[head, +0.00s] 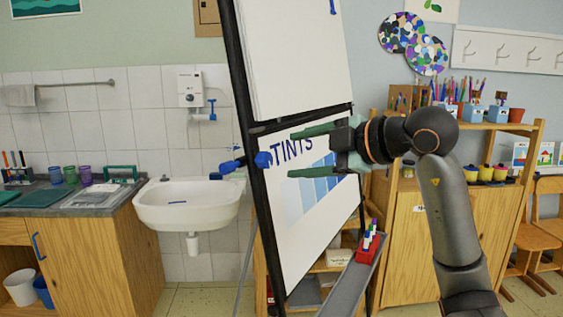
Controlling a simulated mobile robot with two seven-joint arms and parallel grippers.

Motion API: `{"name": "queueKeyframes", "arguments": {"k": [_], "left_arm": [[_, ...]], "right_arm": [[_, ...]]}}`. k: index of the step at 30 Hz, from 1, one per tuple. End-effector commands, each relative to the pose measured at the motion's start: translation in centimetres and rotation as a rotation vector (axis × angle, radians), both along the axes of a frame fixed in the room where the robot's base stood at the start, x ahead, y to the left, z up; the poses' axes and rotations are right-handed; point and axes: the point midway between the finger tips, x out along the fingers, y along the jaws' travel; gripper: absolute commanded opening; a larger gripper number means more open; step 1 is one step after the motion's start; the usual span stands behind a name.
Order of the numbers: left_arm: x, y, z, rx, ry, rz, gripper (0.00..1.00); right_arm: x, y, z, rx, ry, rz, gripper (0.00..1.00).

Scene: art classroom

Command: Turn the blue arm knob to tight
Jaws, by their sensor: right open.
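The blue arm knob (262,159) sits on the dark left frame post of the easel, at about mid-height. A further blue piece (231,166) sticks out to the left from behind the post. My right gripper (293,154) comes in from the right, in front of the easel's lower board. Its two green fingers are open, one above the other, with nothing between them. The fingertips point left at the knob and look a short way to its right. The knob's tight or loose setting cannot be read. My left gripper is out of view.
The easel (245,85) holds an upper blank sheet and a lower TINTS sheet (300,215). A grey tray (350,290) with a red marker box (367,250) juts out below. A white sink (187,205) stands left; a wooden cabinet (400,235) stands behind my right arm.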

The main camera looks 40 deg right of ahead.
Motion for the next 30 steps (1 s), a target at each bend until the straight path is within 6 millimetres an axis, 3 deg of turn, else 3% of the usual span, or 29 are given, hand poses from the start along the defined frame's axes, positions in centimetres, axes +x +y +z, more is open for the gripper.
{"name": "queueKeyframes", "arguments": {"k": [3, 10, 30], "left_arm": [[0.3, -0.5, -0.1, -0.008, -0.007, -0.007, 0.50], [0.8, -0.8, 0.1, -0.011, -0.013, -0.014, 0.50], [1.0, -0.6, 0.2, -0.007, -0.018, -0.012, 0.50]], "right_arm": [[-2.2, -0.6, 0.6, -0.002, -0.002, -0.002, 0.71], [-4.7, -1.2, 1.5, 0.000, -0.001, -0.001, 0.71], [-4.9, -1.1, 1.5, 0.000, 0.002, 0.008, 0.71]]}}
